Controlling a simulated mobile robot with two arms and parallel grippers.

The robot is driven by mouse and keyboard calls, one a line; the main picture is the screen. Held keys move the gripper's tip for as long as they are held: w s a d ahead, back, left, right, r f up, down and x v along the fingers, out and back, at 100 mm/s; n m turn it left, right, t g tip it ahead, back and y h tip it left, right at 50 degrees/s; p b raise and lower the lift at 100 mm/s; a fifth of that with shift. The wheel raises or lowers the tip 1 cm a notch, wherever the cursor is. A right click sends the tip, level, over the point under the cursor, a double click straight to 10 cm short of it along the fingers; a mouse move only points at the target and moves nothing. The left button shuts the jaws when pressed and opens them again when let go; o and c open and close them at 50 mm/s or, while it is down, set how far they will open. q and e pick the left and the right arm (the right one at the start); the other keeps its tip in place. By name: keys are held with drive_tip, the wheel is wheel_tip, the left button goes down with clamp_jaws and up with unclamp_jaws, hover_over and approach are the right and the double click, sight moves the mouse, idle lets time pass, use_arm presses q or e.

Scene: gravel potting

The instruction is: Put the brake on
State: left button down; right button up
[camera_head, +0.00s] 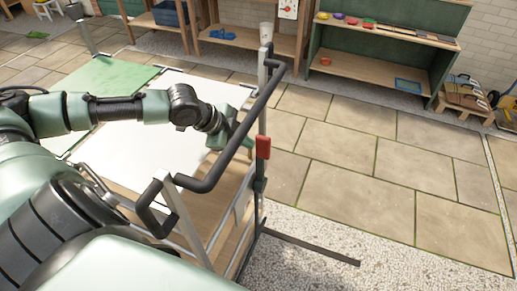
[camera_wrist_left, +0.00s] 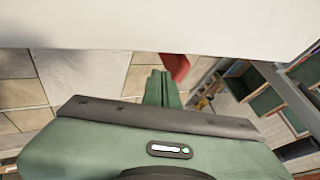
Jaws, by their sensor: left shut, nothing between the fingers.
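A trolley with a white top (camera_head: 150,125) stands in front of me, with a black push handle (camera_head: 236,152) at its right end. A red brake lever (camera_head: 263,147) sits on the right upright of the handle frame. My left gripper (camera_head: 238,134) is behind the handle bar, to the left of the red lever and partly hidden by the bar. In the left wrist view my shut, empty left fingers (camera_wrist_left: 162,88) point toward the red lever (camera_wrist_left: 177,66), which shows just beyond their tips. I cannot tell whether they touch. My right gripper is out of view.
A green panel (camera_head: 107,80) lies at the far left of the trolley. A green shelf unit (camera_head: 385,70) with coloured bowls stands at the back right. The paved floor (camera_head: 350,150) right of the trolley is clear, with gravel in front.

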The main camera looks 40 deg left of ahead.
sight(268, 154)
use_arm(q)
drive_tip(key=shift+x, duration=3.35)
